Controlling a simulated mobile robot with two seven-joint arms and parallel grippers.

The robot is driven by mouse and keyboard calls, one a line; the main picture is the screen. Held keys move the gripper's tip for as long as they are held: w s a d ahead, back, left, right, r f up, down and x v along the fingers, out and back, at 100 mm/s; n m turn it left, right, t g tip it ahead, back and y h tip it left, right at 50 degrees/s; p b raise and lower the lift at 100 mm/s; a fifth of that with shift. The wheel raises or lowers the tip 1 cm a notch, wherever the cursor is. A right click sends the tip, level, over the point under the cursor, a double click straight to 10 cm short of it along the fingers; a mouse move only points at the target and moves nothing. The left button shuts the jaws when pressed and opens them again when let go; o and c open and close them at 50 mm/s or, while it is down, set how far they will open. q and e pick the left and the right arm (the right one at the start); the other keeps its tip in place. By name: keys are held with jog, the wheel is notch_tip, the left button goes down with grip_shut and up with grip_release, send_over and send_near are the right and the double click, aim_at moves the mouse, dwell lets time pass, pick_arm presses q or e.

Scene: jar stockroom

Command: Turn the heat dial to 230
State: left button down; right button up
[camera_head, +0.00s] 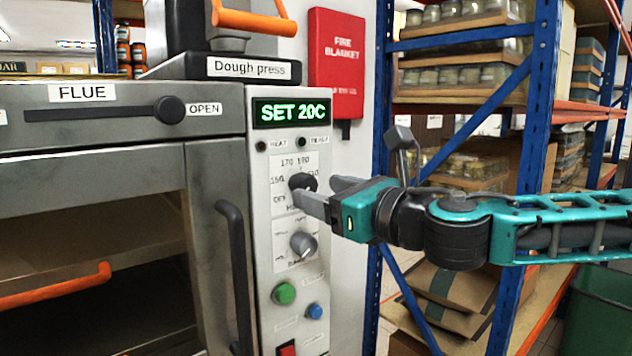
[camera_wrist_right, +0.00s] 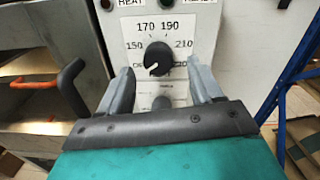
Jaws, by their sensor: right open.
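The heat dial (camera_head: 303,182) is a round black knob on the white control panel of the oven. It also shows in the right wrist view (camera_wrist_right: 158,57), with printed numbers such as 150, 170, 190 and 210 around it. Its pale mark points to the lower left, near the partly hidden off label. The green display (camera_head: 291,112) above reads SET 20C. My right gripper (camera_head: 318,190) is open in front of the dial. In the wrist view its grey fingers (camera_wrist_right: 160,72) stand on either side of and just below the dial, with nothing held. My left gripper is out of view.
Below the dial are a grey knob (camera_head: 303,244), a green button (camera_head: 284,293) and a blue button (camera_head: 314,311). A dark vertical door handle (camera_head: 236,270) stands out left of the panel. Blue shelf racking (camera_head: 531,120) stands behind my right arm.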

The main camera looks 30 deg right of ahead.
aim_at(303, 185)
jog(key=shift+w+a, duration=0.2)
jog(key=shift+w, duration=0.95)
jog(key=c, duration=1.1)
